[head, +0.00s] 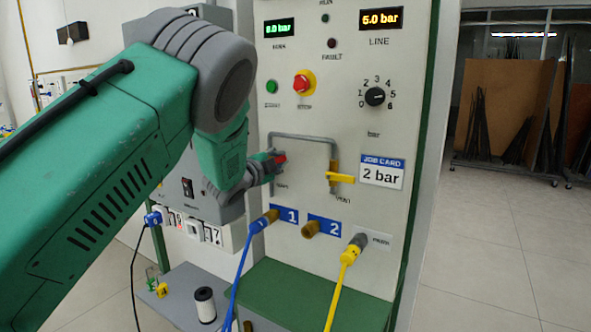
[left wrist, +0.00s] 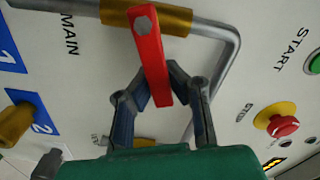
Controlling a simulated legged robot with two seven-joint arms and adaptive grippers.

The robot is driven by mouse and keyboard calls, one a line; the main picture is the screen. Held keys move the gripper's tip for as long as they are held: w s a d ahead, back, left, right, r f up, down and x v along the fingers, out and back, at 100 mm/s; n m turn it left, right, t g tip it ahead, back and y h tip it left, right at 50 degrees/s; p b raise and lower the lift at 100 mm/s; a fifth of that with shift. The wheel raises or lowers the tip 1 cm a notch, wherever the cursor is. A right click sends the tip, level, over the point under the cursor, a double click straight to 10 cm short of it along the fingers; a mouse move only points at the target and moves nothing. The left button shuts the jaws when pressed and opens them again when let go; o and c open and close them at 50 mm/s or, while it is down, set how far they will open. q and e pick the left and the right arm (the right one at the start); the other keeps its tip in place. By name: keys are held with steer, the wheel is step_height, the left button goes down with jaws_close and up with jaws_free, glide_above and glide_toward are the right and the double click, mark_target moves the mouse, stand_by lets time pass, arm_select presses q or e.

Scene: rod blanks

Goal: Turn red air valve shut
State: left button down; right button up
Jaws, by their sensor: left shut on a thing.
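The red valve handle (head: 280,158) sits on the left leg of the grey pipe, above the MAIN label, mostly hidden by my gripper in the head view. The left wrist view shows the red handle (left wrist: 150,55) pivoting on a brass valve body (left wrist: 175,18). It lies roughly crosswise to the brass body, slightly tilted. My left gripper (left wrist: 157,97) is shut on the free end of the handle, one finger on each side; it also shows in the head view (head: 272,165). My right gripper is not in view.
A yellow vent lever (head: 340,178) points right on the other pipe leg. The job card (head: 381,173) says 2 bar; the LINE display (head: 380,20) reads 5.0 bar. A red stop button (head: 301,83), pressure knob (head: 375,96), blue hose (head: 245,265) and yellow hose (head: 340,285) are nearby.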

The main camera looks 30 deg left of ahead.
mark_target(289, 167)
arm_select(q)
steer(key=shift+d+f+m+b, duration=0.4)
steer(key=shift+d+f+m, duration=0.15)
steer(key=shift+f, duration=0.25)
steer(key=shift+s+a+f+m+b, duration=0.1)
steer(key=shift+a+f+m+b, duration=0.15)
steer(key=shift+m+b, duration=0.3)
steer(key=shift+a+f+m+b, duration=0.15)
steer(key=shift+f+m+b, duration=0.15)
steer(key=shift+m+b, duration=0.2)
steer(key=shift+d+f+m+b, duration=0.2)
steer(key=shift+f+m+b, duration=0.1)
steer(key=shift+m+b, duration=0.4)
steer(key=c, duration=1.8)
jaws_free()
steer(key=shift+c, duration=0.2)
steer(key=o, duration=0.4)
steer(key=shift+s+r, duration=0.15)
steer(key=shift+r, duration=0.05)
steer(key=shift+c, duration=0.2)
steer(key=shift+r, duration=0.25)
steer(key=shift+s, duration=0.1)
